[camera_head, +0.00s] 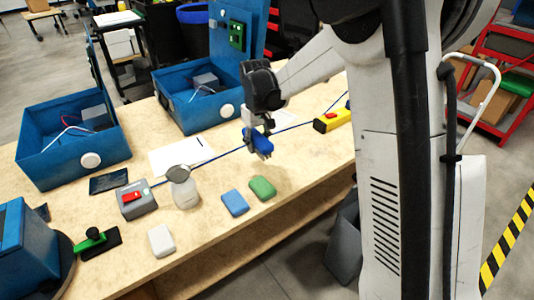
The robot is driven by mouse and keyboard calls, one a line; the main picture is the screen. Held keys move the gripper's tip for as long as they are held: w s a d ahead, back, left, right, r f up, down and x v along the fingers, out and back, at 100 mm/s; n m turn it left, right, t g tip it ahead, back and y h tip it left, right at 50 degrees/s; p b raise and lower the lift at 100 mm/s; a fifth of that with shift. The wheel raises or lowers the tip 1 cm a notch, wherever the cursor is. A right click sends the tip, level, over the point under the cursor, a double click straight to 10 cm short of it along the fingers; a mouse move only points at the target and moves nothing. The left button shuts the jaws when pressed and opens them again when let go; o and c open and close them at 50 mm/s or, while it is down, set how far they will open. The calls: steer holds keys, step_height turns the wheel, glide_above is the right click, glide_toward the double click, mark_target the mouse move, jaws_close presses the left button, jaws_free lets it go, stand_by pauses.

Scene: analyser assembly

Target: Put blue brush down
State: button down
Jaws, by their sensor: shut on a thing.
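A blue brush (262,143) is held at the end of my arm, above the wooden bench. My gripper (256,129) is shut on it. The brush is tilted, and the fingers hide part of it. A thin blue line on the bench passes behind the brush. Whether the brush touches the bench is hard to tell, but it seems just above it.
The bench (215,167) is clear just below the brush. A jar (184,190), grey box with red switch (136,200) and yellow tool (333,119) lie nearby. Blue cases (70,150) stand behind.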

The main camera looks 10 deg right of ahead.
steer(key=w+d+f, duration=0.2)
steer(key=w, duration=0.1)
steer(key=w+d+f, duration=0.3)
steer(key=shift+w+d+f, duration=0.1)
steer(key=shift+w+d, duration=0.1)
steer(key=shift+f+b, duration=0.45)
steer(key=shift+f, duration=1.5)
steer(key=shift+s+f+b, duration=0.15)
steer(key=shift+f+b, duration=0.2)
steer(key=shift+b, duration=0.1)
steer(key=c, duration=1.3)
jaws_free()
steer(key=shift+r, duration=0.1)
